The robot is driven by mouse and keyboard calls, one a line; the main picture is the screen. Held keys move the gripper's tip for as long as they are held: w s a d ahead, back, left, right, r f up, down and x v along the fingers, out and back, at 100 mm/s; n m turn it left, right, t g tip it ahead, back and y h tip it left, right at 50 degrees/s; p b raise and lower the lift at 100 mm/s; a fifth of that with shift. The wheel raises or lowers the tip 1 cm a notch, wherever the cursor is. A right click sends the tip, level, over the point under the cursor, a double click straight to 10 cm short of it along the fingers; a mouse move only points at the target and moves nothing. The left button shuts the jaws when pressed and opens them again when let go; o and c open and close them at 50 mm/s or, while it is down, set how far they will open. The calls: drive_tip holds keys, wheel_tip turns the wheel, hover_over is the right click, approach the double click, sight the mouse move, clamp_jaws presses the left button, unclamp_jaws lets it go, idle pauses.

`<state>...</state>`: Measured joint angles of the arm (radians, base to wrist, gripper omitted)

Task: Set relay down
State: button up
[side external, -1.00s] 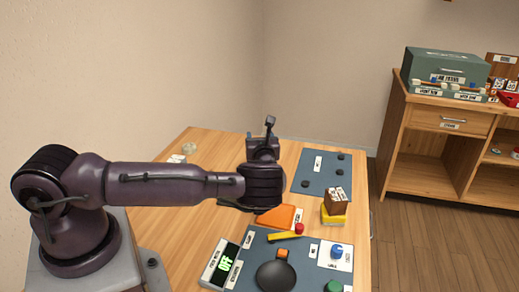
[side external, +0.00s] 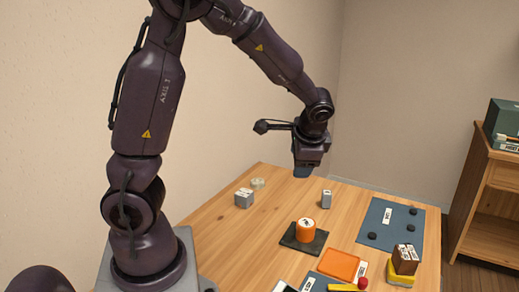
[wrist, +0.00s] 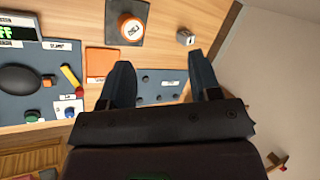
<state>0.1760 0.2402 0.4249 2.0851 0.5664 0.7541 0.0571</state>
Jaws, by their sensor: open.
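No readable label tells me which thing is the relay. An orange cylinder (side external: 305,229) with a white label on top stands upright on a dark square pad (side external: 290,241); it also shows at the top of the wrist view (wrist: 131,28). A small grey block (side external: 326,199) stands behind it, and also shows in the wrist view (wrist: 185,38). My gripper (side external: 302,172) is raised above the back of the table. In the wrist view (wrist: 160,59) its two fingers are wide apart with nothing between them.
Another grey block (side external: 244,200) and a clear round dish (side external: 257,183) stand at back left. A blue mat (side external: 381,226) with black discs lies right. An orange tray (side external: 338,264) and a brown block (side external: 405,254) on a yellow base (side external: 400,277) are nearer. Bare table lies left of the pad.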

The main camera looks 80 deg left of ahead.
drive_tip(key=s+d+r+n+t+h, duration=0.1)
drive_tip(key=s+d+r+t+h, duration=0.1)
drive_tip(key=s+d+r, duration=0.3)
drive_tip(key=s+d+r+n+t+h, duration=0.1)
drive_tip(key=s+d+r+t+h, duration=0.2)
drive_tip(key=s+d+r, duration=0.2)
drive_tip(key=s+d, duration=0.3)
drive_tip(key=d, duration=0.2)
drive_tip(key=shift+s+r+n+h, duration=0.2)
drive_tip(key=shift+s+n+h, duration=0.1)
drive_tip(key=shift+s+h, duration=0.1)
